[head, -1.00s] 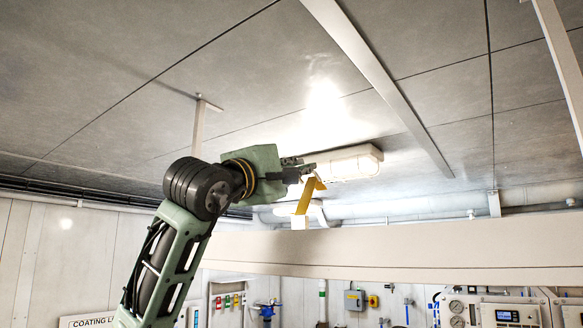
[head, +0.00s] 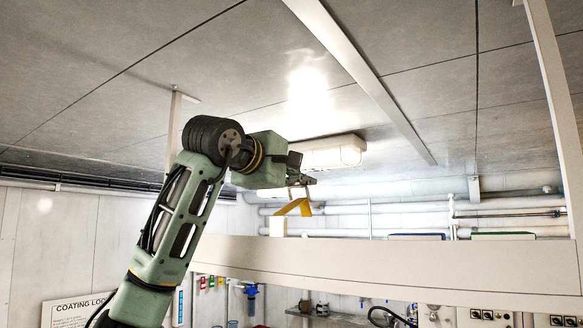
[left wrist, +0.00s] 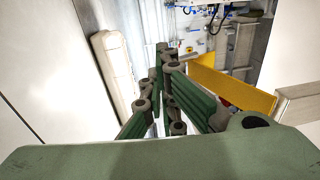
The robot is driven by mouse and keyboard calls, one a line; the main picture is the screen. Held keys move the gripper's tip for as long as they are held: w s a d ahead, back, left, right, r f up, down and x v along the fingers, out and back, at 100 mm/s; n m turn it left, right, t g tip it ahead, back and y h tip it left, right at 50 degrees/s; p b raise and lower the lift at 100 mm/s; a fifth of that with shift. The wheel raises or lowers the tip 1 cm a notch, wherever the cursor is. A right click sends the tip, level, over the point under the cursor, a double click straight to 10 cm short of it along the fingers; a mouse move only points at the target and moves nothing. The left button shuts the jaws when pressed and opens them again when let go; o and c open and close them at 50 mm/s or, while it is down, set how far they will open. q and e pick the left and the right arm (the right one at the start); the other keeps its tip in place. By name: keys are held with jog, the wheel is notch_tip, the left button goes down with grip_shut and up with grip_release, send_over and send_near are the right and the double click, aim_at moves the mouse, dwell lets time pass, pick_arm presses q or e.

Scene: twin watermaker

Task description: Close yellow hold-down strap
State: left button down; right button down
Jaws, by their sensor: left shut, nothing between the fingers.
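The yellow hold-down strap (head: 295,208) stands at the top of the long pale beam, above a small white block (head: 279,227). It slopes up from the block to a bend, and a short end turns down at the right. My left gripper (head: 308,182) is just above the strap, its fingers shut with nothing between them. In the left wrist view the strap (left wrist: 235,86) is a broad yellow band to the right of my shut fingers (left wrist: 162,48). I cannot tell whether the fingers touch it. My right gripper is not in view.
The long pale beam (head: 400,262) crosses the view below the strap. A white ceiling lamp (head: 335,152) is close behind my left gripper, under the ceiling. Pipes (head: 410,208) run along the back wall. A post (head: 556,90) stands at the right.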

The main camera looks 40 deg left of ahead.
pick_arm(q)
jog(key=shift+w+a+f+g, duration=0.2)
jog(key=shift+w+f+g, duration=0.3)
jog(key=shift+g, duration=0.1)
jog(key=shift+w+f, duration=0.2)
jog(key=shift+f, duration=0.05)
jog(key=shift+w+f, duration=0.1)
dwell(0.6)
